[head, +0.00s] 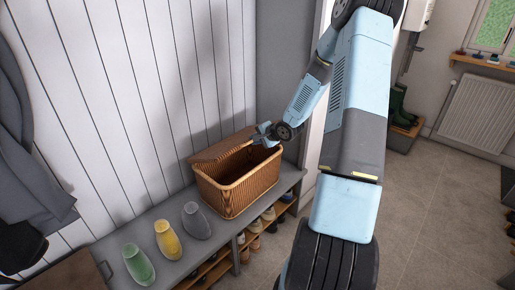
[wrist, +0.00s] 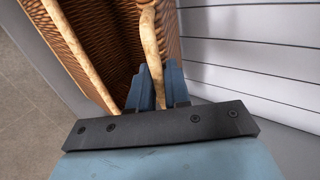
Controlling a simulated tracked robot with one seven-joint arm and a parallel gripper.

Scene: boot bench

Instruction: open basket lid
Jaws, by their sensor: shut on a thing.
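A brown wicker basket (head: 240,190) stands on the grey bench top against the panelled wall. Its lid (head: 222,146) is raised and tilted back toward the wall, so the dark inside shows in the head view. My gripper (head: 260,136) is at the lid's right end, above the basket. In the wrist view my gripper (wrist: 157,76) is shut on the pale edge of the lid (wrist: 148,45), with one finger on each side. The basket's open inside and its pale rim (wrist: 82,58) show left of the fingers.
On the grey bench (head: 187,238), left of the basket, stand a grey vase (head: 196,222), a yellow one (head: 167,241) and a green one (head: 138,265). Shoes (head: 268,214) sit on shelves below. The panelled wall (head: 130,100) is close behind the lid. Open floor (head: 430,190) lies at right.

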